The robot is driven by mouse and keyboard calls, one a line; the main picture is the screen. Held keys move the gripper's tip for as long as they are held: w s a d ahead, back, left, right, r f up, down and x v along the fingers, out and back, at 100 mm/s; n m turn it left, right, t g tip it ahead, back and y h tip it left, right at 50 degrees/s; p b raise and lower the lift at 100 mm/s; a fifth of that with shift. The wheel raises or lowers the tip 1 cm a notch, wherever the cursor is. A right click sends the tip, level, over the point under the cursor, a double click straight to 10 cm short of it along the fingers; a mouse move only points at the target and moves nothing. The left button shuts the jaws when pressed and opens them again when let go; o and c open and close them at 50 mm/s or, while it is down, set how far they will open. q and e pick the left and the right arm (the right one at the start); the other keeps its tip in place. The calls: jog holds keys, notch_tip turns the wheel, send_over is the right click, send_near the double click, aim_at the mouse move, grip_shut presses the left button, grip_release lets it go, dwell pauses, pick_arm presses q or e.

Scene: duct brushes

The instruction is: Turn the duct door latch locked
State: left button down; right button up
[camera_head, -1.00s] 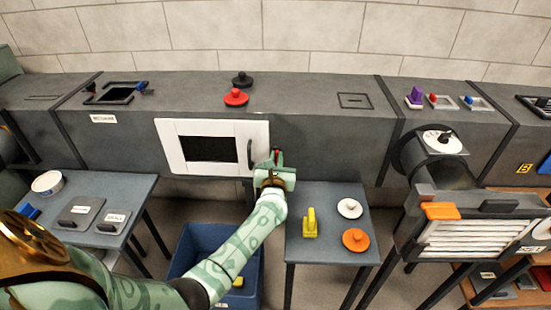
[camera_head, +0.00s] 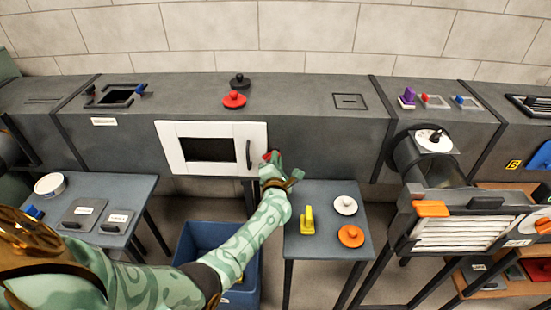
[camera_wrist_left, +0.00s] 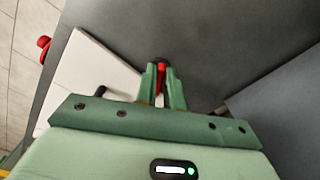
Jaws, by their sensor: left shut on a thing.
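The white duct door (camera_head: 172,150) with a dark window is closed flat against the grey duct in the head view. Its black handle (camera_head: 248,154) is on its right side. The red latch (camera_head: 267,156) is just beyond the door's right edge. My left gripper (camera_head: 272,160) is at the latch. In the left wrist view its two green fingers (camera_wrist_left: 161,80) are shut on the red latch (camera_wrist_left: 160,77), and the white door (camera_wrist_left: 85,75) lies to their left. The fingers hide much of the latch. My right gripper is not in view.
A small table (camera_head: 325,247) below holds a yellow piece, a white knob and an orange knob. A blue bin (camera_head: 207,230) stands under the door. A red knob (camera_head: 234,100) and a black knob sit on the duct top.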

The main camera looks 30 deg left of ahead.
pick_arm(q)
jog(key=m, duration=0.3)
jog(key=m+p, duration=0.1)
jog(key=m, duration=0.1)
jog(key=shift+f+m, duration=0.4)
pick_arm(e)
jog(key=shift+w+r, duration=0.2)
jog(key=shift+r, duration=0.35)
pick_arm(q)
jog(key=c, duration=1.5)
grip_release()
jog(key=shift+d, duration=0.1)
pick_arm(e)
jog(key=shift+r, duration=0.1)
pick_arm(q)
jog(key=p+v, duration=0.7)
jog(key=v, duration=0.9)
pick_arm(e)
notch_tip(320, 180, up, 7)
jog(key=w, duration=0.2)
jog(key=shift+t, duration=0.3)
pick_arm(q)
jog(key=shift+s+d+m, duration=0.1)
jog(key=shift+d+m, duration=0.05)
jog(key=shift+m, duration=0.15)
